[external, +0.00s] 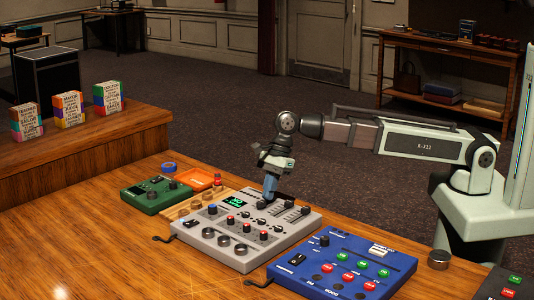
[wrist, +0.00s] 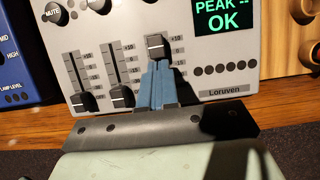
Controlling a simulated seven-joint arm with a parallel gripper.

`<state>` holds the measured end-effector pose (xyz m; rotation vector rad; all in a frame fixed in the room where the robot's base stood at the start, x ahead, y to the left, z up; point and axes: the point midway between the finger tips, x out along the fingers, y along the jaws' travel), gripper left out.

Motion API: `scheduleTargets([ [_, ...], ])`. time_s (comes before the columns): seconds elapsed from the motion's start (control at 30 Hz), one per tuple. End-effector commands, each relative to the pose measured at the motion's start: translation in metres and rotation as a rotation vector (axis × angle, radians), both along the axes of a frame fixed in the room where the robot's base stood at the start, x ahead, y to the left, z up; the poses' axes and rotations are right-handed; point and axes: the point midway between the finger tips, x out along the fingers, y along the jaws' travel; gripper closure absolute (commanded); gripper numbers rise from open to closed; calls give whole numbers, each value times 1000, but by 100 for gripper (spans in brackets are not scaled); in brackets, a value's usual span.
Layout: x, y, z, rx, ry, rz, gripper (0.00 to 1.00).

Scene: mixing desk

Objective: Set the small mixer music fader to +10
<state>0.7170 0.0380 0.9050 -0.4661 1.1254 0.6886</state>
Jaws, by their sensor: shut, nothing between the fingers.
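The grey mixer (external: 218,241) sits on the wooden desk with its small green display lit. In the wrist view its panel (wrist: 225,80) reads "Loruven" and the display (wrist: 225,14) reads "PEAK -- OK". It has three faders there. The left fader cap (wrist: 83,101) and middle fader cap (wrist: 121,96) are low in their slots. The right fader cap (wrist: 157,45) is at the top, beside the +10 mark. My gripper (external: 266,202) is shut, with its blue fingertips (wrist: 158,66) just below that cap, seemingly touching it. I cannot read which fader is music.
A blue console (external: 338,270) stands to the right of the grey mixer, and a green box (external: 150,197) and an orange tray (external: 200,180) stand to its left. A metal knob-like cylinder (external: 439,259) is near my base. The desk's front left is clear.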

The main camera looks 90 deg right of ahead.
Motion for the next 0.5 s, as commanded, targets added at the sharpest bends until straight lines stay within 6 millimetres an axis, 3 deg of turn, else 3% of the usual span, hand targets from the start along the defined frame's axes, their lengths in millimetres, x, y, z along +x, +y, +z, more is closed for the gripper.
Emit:
scheduleTargets([
  [0.17,-25,-23,0,-1,-1,-4,100],
  [0.5,-35,-35,48,-1,-2,-1,100],
])
